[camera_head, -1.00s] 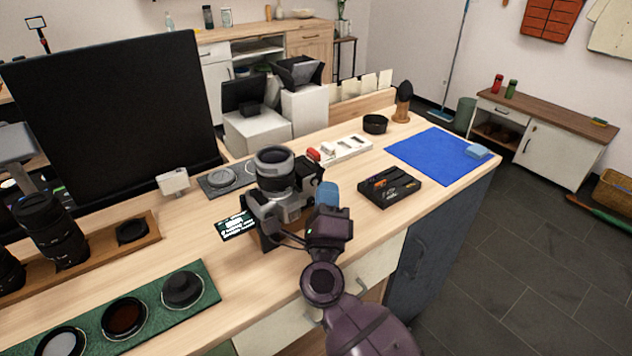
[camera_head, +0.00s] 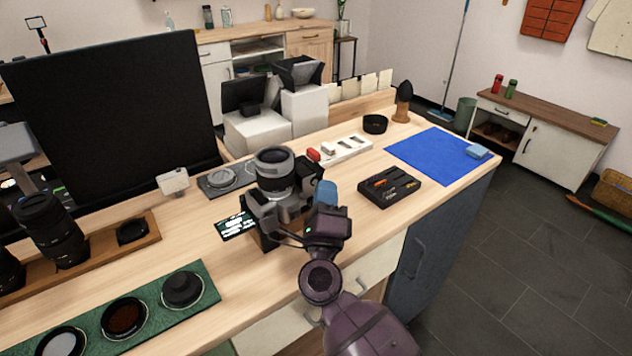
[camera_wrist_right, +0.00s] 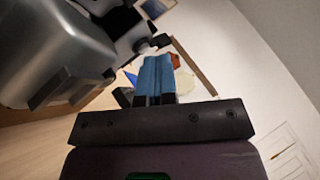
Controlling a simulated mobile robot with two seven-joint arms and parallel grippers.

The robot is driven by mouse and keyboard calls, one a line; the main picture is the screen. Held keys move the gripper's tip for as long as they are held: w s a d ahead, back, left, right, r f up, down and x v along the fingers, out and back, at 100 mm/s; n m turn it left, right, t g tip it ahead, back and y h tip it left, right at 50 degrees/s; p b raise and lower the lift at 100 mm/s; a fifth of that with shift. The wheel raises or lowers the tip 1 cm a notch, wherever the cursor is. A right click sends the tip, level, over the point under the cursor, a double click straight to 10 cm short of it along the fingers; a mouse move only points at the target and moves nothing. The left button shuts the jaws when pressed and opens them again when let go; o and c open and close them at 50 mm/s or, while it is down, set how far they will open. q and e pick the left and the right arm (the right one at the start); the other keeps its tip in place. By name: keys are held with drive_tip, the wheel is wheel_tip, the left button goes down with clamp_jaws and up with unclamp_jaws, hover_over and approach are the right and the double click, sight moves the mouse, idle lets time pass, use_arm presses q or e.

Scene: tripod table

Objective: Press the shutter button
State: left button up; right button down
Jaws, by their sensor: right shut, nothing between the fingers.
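The shutter button itself is too small to make out. My left gripper is not in view.
A black tray of small items (camera_head: 389,187) lies right of my gripper, with a blue cloth (camera_head: 436,154) beyond. A white holder (camera_head: 345,149) sits behind the camera. Lenses (camera_head: 50,229) and a green filter mat (camera_head: 140,318) lie to the left.

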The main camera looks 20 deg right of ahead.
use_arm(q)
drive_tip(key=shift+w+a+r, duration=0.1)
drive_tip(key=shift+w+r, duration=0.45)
use_arm(e)
drive_tip(key=shift+s+d, duration=0.2)
drive_tip(key=shift+s, duration=0.45)
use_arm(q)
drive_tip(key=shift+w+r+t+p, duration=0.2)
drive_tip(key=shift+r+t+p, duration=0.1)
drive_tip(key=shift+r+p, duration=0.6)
use_arm(e)
drive_tip(key=s, duration=0.1)
drive_tip(key=s+d, duration=0.1)
drive_tip(key=s, duration=0.2)
drive_tip(key=shift+s+d, duration=0.35)
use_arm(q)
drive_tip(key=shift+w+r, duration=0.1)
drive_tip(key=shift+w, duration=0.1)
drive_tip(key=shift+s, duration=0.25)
